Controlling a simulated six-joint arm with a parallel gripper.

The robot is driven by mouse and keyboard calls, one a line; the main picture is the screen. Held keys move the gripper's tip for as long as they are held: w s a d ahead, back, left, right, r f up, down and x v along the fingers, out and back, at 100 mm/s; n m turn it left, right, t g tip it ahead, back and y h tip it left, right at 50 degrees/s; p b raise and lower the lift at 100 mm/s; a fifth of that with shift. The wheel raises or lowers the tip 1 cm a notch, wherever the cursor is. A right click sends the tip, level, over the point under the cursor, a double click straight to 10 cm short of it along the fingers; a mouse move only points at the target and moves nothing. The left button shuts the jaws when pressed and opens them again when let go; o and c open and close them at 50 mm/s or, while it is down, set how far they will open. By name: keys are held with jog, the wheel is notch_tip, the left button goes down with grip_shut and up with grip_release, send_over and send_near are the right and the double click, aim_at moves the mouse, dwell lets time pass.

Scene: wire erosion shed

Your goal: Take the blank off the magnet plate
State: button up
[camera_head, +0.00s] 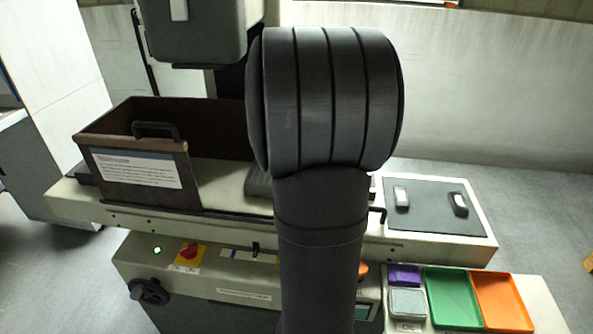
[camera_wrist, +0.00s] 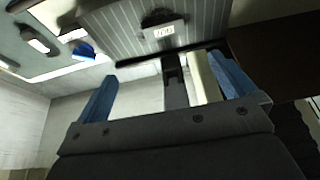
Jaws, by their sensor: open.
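The magnet plate is a grey, finely striped slab; its left edge (camera_head: 258,186) shows beside my arm in the head view. In the wrist view the striped plate (camera_wrist: 205,22) fills the top middle. A small dark piece with a white label (camera_wrist: 164,31) is on it; I cannot tell whether this is the blank. My gripper (camera_wrist: 163,65) is open, its two blue fingers wide apart below the plate's edge in the picture. A dark upright bar and a cream strip show between the fingers. I see nothing gripped. My arm hides the gripper and most of the plate in the head view.
A brown open box (camera_head: 190,165) stands left of the plate. A dark mat (camera_head: 430,215) with two small pale-topped pieces lies right. A black hooked lever (camera_head: 382,214) is at the bench front. Green (camera_head: 452,300) and orange (camera_head: 503,302) trays are at lower right. The machine head (camera_head: 200,30) hangs behind.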

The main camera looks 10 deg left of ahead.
jog(key=x, duration=1.1)
jog(key=shift+w+f, duration=0.1)
jog(key=shift+f, duration=0.25)
jog(key=shift+w+a+x, duration=0.1)
jog(key=shift+a+x, duration=0.1)
jog(key=shift+x, duration=1.2)
jog(key=shift+w+a+x, duration=0.15)
jog(key=shift+x, duration=1.2)
jog(key=shift+r, duration=0.15)
jog(key=c, duration=1.3)
